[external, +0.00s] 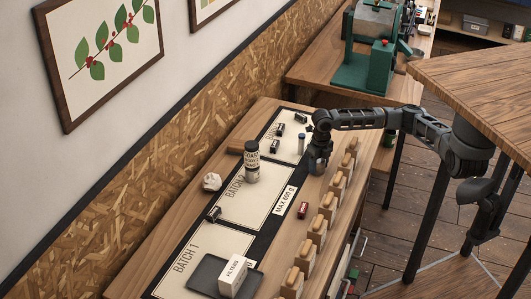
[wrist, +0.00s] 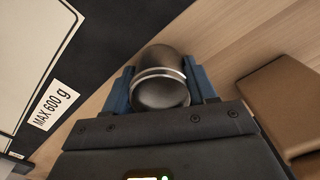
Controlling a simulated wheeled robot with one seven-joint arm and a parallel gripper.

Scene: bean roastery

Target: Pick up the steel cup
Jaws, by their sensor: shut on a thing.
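The steel cup (wrist: 161,92) shows in the wrist view as a dark, shiny round body with a bright rim band. It sits between the two blue fingers of my gripper (wrist: 162,82), which is shut on its sides. In the external view my gripper (external: 318,158) points down over the right edge of the mat, by the row of wooden blocks. The cup is mostly hidden by the gripper there. I cannot tell whether its base touches the table.
Several wooden blocks (external: 317,230) line the table's right edge. A labelled canister (external: 251,162) stands on the black mat with its batch panels. A filters box (external: 233,275) sits on a dark tray (external: 203,284) at the front. A small red item (external: 303,210) lies near the blocks.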

